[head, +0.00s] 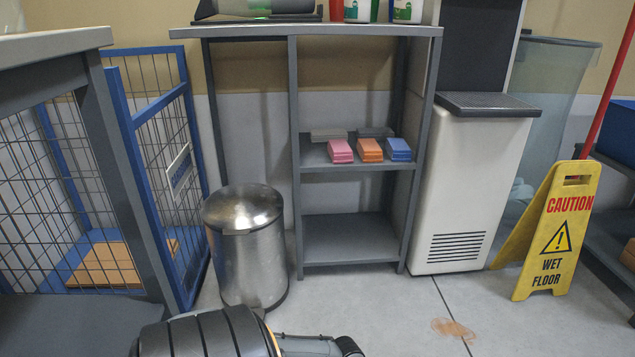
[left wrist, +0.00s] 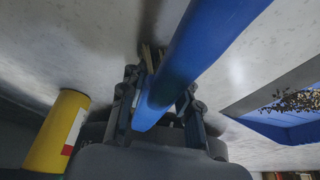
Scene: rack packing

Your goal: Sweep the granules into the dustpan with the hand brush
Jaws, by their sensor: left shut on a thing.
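In the left wrist view my left gripper (left wrist: 158,105) is shut on a long blue bar-like thing, which looks like the hand brush (left wrist: 210,45). It runs up to the right out of the picture. Small tan tufts show just beyond the fingers; I cannot tell whether they are its bristles. A blue dustpan-like thing (left wrist: 262,124) lies at the right, apart from the gripper, with dark and yellowish granules (left wrist: 295,101) on it. In the head view neither brush, dustpan nor granules show; only parts of my arm are at the bottom. My right gripper is not in view.
A yellow cylinder (left wrist: 55,135) stands left in the left wrist view. In the head view are a steel bin (head: 245,250), a grey shelf (head: 350,240), a white dispenser (head: 465,190) and a wet-floor sign (head: 550,235). A brown stain (head: 453,328) marks otherwise open floor.

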